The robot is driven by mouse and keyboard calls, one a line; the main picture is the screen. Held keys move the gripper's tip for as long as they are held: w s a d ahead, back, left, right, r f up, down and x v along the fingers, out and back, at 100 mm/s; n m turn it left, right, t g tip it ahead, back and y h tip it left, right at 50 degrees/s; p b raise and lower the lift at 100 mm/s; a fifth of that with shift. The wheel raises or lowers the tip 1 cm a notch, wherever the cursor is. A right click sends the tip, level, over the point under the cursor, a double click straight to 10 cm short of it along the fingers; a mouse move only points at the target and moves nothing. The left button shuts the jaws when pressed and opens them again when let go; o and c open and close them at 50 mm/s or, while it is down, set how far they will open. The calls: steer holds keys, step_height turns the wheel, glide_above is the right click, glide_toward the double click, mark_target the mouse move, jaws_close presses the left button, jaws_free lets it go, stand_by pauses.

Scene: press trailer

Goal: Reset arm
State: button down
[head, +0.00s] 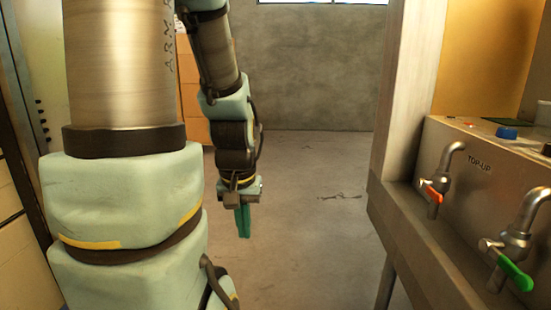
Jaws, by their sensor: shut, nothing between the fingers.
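My gripper (243,222) hangs at the end of my arm, left of the middle in the head view. Its green fingers point down and are together, with nothing held between them. It is in open space over the concrete floor, apart from the counter. My upper arm fills much of the left side and hides what lies behind it.
A metal counter (430,240) runs along the right side. It carries a tap with an orange handle (431,191) and a tap with a green handle (515,271). A blue cap (507,133) is on top. Bare floor (310,245) lies between arm and counter.

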step_height(320, 180, up, 18)
steer(key=p, duration=1.7)
steer(key=shift+r, duration=0.15)
